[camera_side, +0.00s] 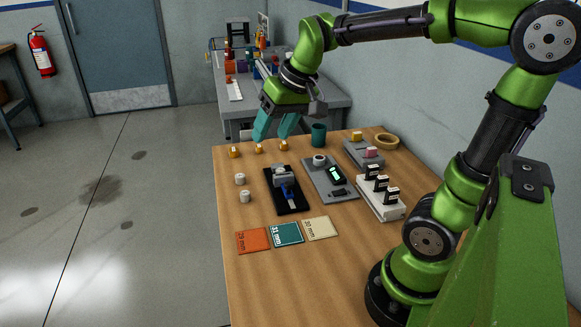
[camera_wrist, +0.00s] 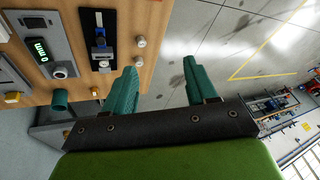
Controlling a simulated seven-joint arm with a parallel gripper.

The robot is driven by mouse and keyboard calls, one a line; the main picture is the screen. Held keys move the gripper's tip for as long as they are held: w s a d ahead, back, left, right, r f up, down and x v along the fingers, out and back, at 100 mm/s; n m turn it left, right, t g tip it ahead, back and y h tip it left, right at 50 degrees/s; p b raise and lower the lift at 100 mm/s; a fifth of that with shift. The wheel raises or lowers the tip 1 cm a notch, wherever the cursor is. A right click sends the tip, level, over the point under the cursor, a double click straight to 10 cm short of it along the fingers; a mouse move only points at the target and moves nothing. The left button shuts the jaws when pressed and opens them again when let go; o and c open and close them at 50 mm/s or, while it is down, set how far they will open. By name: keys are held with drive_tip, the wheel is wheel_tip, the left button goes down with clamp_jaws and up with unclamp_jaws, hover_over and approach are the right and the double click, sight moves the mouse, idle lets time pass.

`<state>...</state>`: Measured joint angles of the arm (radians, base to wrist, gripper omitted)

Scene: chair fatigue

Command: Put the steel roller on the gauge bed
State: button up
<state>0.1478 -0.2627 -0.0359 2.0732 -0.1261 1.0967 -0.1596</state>
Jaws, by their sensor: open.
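Two small pale cylinders stand on the table's left part, the rear one (camera_side: 240,179) and the front one (camera_side: 245,196); they also show in the wrist view (camera_wrist: 140,41). I cannot tell surely which is the steel roller. A black base with a blue and grey metal fixture (camera_side: 285,189), perhaps the gauge bed, lies right of them; it shows in the wrist view (camera_wrist: 102,38). Beside it is a grey panel (camera_side: 345,193) with a lit green display. My gripper (camera_side: 275,127), its teal fingers apart and empty, hangs above the table's far edge; the fingers show in the wrist view (camera_wrist: 158,78).
Orange (camera_side: 253,240), teal (camera_side: 286,234) and cream (camera_side: 319,228) cards lie in front. Several small orange pieces (camera_side: 234,151) and a teal cup (camera_side: 319,135) stand at the back. A white rack (camera_side: 379,204) with black-topped pieces is at right. The table's front left is clear.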

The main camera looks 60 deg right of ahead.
drive_tip(key=s+a+f+t+y, duration=0.1)
drive_tip(key=s+a+f+t, duration=0.1)
drive_tip(key=s+a, duration=0.4)
drive_tip(key=shift+s+a+n, duration=0.3)
drive_tip(key=shift+s+a, duration=0.05)
drive_tip(key=shift+s, duration=1.45)
